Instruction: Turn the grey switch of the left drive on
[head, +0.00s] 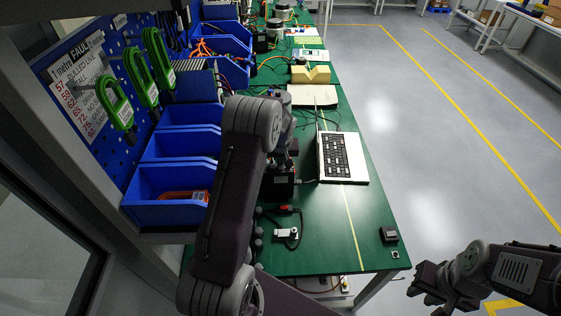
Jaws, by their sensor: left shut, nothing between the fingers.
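A black box-like unit (281,186) stands on the green bench, partly hidden behind my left arm; it may be the left drive, but I cannot tell. I cannot make out a grey switch. My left gripper (290,144) is shut and empty, pointing down just behind the black unit. The wrist covers much of its fingers, and I cannot tell whether they touch anything. My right gripper (428,286) is at the lower right, off the bench over the floor, holding nothing that I can see. Its jaw opening is unclear.
Blue bins (165,184) and a blue pegboard with green clamps (115,102) line the left. A laptop (342,156) lies right of my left gripper. A small black box (389,234) sits at the front right. Cables cross the bench; its front right is mostly clear.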

